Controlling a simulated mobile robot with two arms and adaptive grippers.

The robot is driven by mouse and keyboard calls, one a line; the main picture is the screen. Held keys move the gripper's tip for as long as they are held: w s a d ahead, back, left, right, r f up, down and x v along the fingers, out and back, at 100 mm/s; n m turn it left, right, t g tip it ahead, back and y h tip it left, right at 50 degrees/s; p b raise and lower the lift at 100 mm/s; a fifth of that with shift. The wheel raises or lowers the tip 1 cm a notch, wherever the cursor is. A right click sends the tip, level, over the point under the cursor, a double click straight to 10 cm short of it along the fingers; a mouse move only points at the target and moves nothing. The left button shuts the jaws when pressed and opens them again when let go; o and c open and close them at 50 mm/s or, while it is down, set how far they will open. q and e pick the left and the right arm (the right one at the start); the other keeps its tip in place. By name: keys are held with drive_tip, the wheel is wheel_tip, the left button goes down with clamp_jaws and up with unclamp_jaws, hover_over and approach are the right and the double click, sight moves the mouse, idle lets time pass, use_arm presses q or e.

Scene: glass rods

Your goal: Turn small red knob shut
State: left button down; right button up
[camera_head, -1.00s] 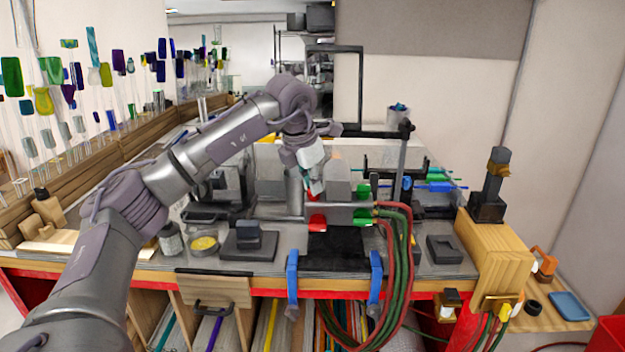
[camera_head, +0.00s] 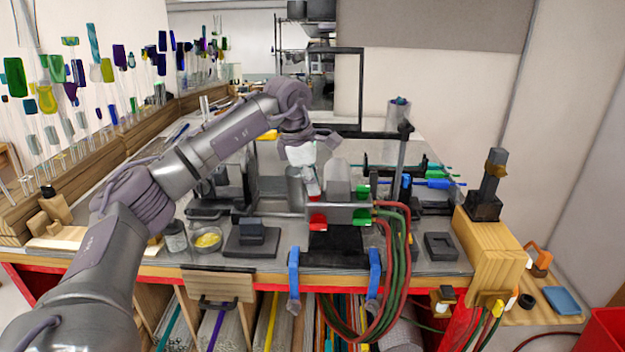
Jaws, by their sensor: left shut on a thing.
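The torch (camera_head: 338,196) is a grey block with a nozzle bar, standing on a dark base on the bench. It has green knobs (camera_head: 362,192) on its right side and a larger red knob (camera_head: 318,221) at its lower left. My left gripper (camera_head: 314,193) reaches down from above, just left of the torch body and right over the red knob. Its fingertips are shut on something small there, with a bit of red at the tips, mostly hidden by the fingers. My right gripper does not show.
Red and green hoses (camera_head: 400,245) hang from the torch's right side over the bench edge. Blue clamps (camera_head: 293,272) grip the front edge. A yellow dish (camera_head: 207,240) and dark blocks stand to the left. A black frame (camera_head: 401,155) rises behind.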

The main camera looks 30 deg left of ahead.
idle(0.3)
use_arm(q)
drive_tip(key=c, duration=1.2)
unclamp_jaws()
drive_tip(key=shift+r, duration=0.1)
drive_tip(key=v, duration=1.1)
drive_tip(key=shift+s+a+r, duration=0.1)
drive_tip(key=shift+a+r, duration=0.05)
drive_tip(key=shift+r, duration=0.25)
